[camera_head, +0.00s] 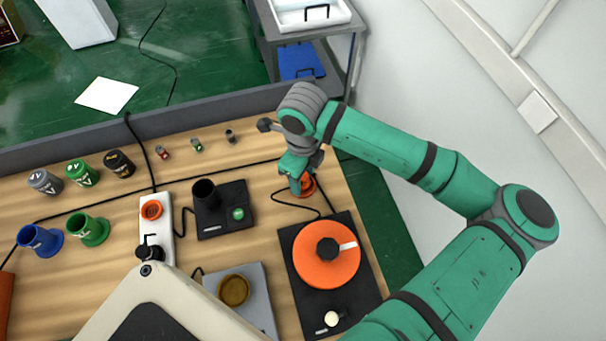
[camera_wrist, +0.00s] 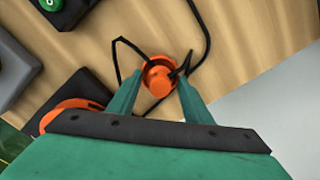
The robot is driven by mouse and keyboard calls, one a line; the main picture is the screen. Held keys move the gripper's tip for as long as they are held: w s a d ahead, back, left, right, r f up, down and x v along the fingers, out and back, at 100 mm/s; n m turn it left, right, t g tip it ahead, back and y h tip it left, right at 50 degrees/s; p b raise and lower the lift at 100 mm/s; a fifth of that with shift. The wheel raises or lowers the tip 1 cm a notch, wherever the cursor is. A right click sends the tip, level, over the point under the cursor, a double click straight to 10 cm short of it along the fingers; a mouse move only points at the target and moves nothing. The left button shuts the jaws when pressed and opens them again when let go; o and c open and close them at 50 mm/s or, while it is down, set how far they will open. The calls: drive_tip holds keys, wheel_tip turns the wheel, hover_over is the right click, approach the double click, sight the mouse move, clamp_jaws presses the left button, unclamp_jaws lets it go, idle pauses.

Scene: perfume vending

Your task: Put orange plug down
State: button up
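The orange plug (camera_head: 308,186) is at the right end of the wooden table, with a black cable running from it. In the wrist view the plug (camera_wrist: 159,78) lies between the fingertips, its round flange facing the camera. My gripper (camera_head: 299,184) points down at it from above. In the wrist view my gripper (camera_wrist: 160,76) has its fingers spread on both sides of the plug, with a narrow strip of wood seeming to show beside it. The plug appears to rest on the table, though its underside is hidden.
A black unit with an orange disc (camera_head: 318,269) stands just in front of the plug. A white strip with an orange socket (camera_head: 151,210), a black holder unit (camera_head: 207,194), and several cups and small bottles stand to the left. The table's right edge is close.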

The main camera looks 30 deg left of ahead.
idle(0.3)
wheel_tip(320, 180, up, 12)
drive_tip(key=shift+r, duration=0.15)
idle(0.4)
idle(0.5)
